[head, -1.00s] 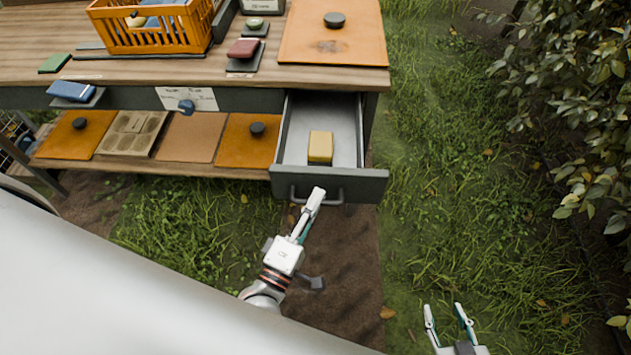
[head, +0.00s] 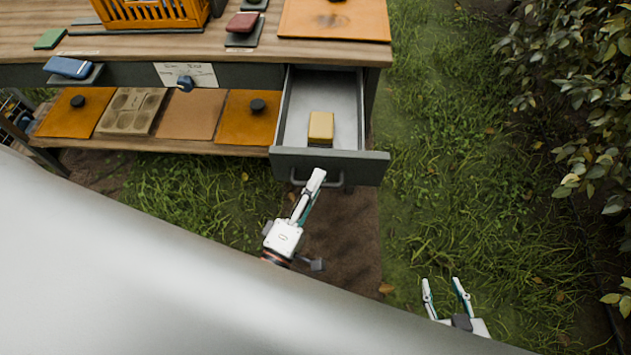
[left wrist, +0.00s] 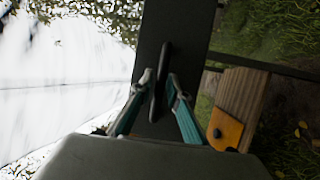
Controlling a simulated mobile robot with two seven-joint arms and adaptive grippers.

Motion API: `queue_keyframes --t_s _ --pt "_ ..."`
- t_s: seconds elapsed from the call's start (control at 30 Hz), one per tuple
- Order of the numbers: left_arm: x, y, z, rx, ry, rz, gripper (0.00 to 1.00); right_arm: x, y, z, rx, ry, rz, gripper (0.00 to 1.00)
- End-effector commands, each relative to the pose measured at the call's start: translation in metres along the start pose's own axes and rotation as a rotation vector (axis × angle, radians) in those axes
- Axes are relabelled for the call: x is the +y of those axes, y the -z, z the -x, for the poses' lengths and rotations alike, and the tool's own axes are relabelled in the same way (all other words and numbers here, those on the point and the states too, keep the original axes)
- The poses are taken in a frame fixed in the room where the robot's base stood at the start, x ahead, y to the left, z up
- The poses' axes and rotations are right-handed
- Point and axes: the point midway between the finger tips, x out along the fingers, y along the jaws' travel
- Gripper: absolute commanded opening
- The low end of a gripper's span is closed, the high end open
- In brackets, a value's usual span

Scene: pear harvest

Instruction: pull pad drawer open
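The pad drawer (head: 375,168) under the bench's right end stands open toward me, with a grey inner tray. A yellow block (head: 321,126) lies inside it. My left gripper (head: 316,178) is at the drawer's dark bar handle (head: 298,180). In the left wrist view the handle (left wrist: 163,65) runs between the fingertips (left wrist: 160,84), which are closed in on it from both sides. The drawer front (left wrist: 190,40) fills the middle of that view. My right gripper (head: 445,285) is open and empty over the grass at lower right.
The bench top (head: 240,45) holds an orange crate (head: 160,12) and an orange board (head: 300,20). A lower shelf (head: 170,146) carries several boards. A blue pad (head: 68,67) rests at the front left. Grass lies free to the right, with a leafy bush (head: 575,110) beyond.

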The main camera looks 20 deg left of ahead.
Motion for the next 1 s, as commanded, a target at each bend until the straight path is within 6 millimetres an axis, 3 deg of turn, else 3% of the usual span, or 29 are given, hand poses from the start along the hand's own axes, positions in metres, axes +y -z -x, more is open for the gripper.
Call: queue_keyframes --t_s 0.17,0.6,0.8,1.0 --pt "-0.001 0.0 0.016 -0.002 0.003 -0.001 0.17 0.0 -0.001 0.0 -0.001 0.0 -0.001 0.4" --pt "-0.001 0.0 0.099 -0.002 0.003 -0.001 0.17 0.0 -0.002 0.0 -0.003 -0.002 -0.002 0.4" --pt "0.0 -0.001 0.117 -0.002 0.002 0.0 0.17 0.0 -0.002 0.0 -0.003 -0.002 -0.002 0.4" --pt "0.0 0.0 0.12 -0.001 0.0 0.0 0.17 0.0 -0.002 0.0 -0.003 -0.002 -0.002 0.4"
